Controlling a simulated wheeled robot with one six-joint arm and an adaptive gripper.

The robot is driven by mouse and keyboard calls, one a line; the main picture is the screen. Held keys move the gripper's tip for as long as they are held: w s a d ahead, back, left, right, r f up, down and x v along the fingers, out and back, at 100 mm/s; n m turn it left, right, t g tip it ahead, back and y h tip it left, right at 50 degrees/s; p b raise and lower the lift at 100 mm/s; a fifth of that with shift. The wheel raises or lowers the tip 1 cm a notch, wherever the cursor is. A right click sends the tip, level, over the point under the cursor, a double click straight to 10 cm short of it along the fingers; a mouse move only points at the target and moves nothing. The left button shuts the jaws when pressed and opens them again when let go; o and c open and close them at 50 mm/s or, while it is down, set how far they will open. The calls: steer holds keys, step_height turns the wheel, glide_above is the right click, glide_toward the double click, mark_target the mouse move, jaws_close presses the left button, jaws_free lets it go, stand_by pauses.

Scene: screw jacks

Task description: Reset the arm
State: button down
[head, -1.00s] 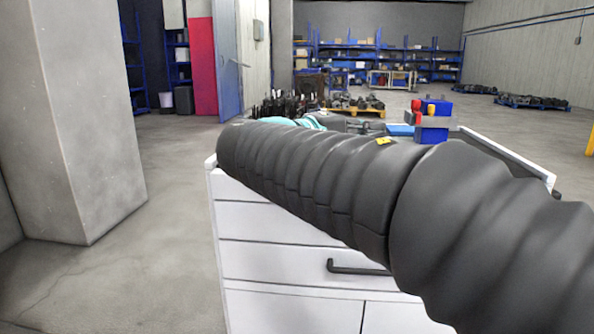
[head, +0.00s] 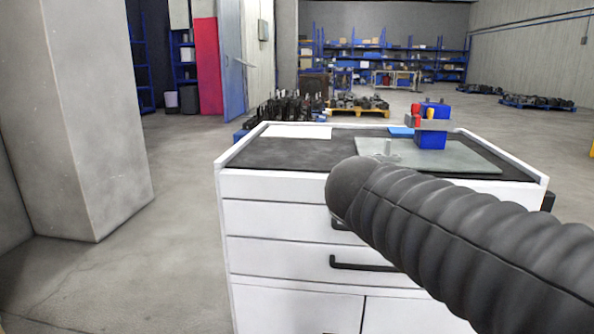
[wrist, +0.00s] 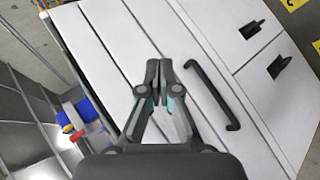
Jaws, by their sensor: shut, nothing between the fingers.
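My gripper (wrist: 158,72) shows in the wrist view with its two fingertips together and nothing between them. It is in front of the white drawer fronts of the cabinet (wrist: 120,35), left of a black drawer handle (wrist: 212,95). In the head view my arm, in a ribbed dark sleeve, reaches in from the lower right in front of the cabinet (head: 275,218). The gripper itself is not visible in the head view.
The cabinet's dark top carries a glass-like plate (head: 470,158), a blue block with red and yellow parts (head: 431,138) and a white sheet (head: 297,131). A concrete pillar (head: 85,120) stands at the left. The floor between them is clear.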

steer(key=s+a+f+m+y+p, duration=0.1)
steer(key=s+a+f+m+y, duration=0.4)
steer(key=s+f+y, duration=0.3)
steer(key=s+f, duration=0.4)
steer(key=shift+a+f+y+p, duration=0.3)
steer(key=shift+a+f, duration=0.1)
